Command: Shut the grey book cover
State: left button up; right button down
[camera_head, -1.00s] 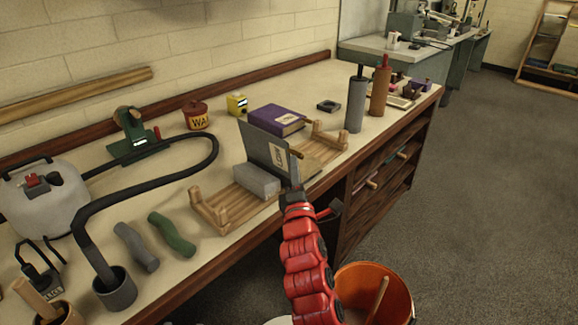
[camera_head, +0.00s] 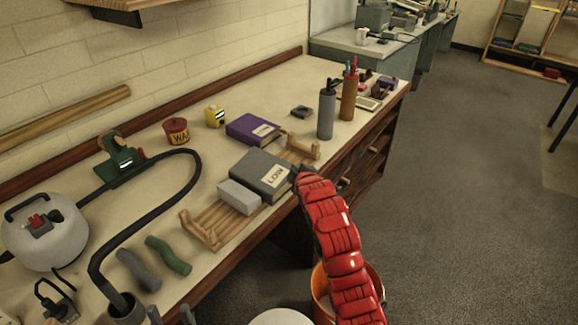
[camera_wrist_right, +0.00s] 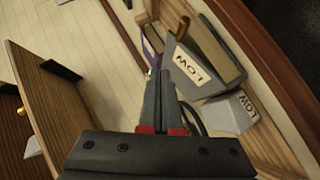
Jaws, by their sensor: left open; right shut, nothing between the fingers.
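The grey book (camera_head: 258,170), labelled LOW, lies on a slatted wooden rack (camera_head: 198,230) on the bench. Its cover looks flat or nearly flat in the head view; a thin gap cannot be ruled out. My right gripper (camera_head: 303,171) is shut and empty at the book's front right edge; contact is unclear. In the right wrist view its fingers (camera_wrist_right: 162,80) point beside a grey LOW-labelled surface (camera_wrist_right: 207,82). A light grey block (camera_head: 239,196) sits beside the book. My left gripper (camera_head: 171,315) shows only open fingertips at the bottom edge.
A purple book (camera_head: 253,129) lies behind the grey one. Grey (camera_head: 327,115) and brown (camera_head: 349,98) cylinders stand to its right. A black hose (camera_head: 150,190) curves across the left. An orange bucket (camera_head: 322,300) stands below the bench front.

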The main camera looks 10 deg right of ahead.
jog(key=w+d+f+m+g+y+b, duration=0.3)
jog(key=w+d+f+m+g+b, duration=0.1)
jog(key=f+g+b, duration=0.1)
jog(key=shift+f+g+y+b, duration=0.35)
jog(key=shift+f+b, duration=0.45)
jog(key=shift+b, duration=0.6)
jog(key=shift+f, duration=0.1)
jog(key=shift+d, duration=0.1)
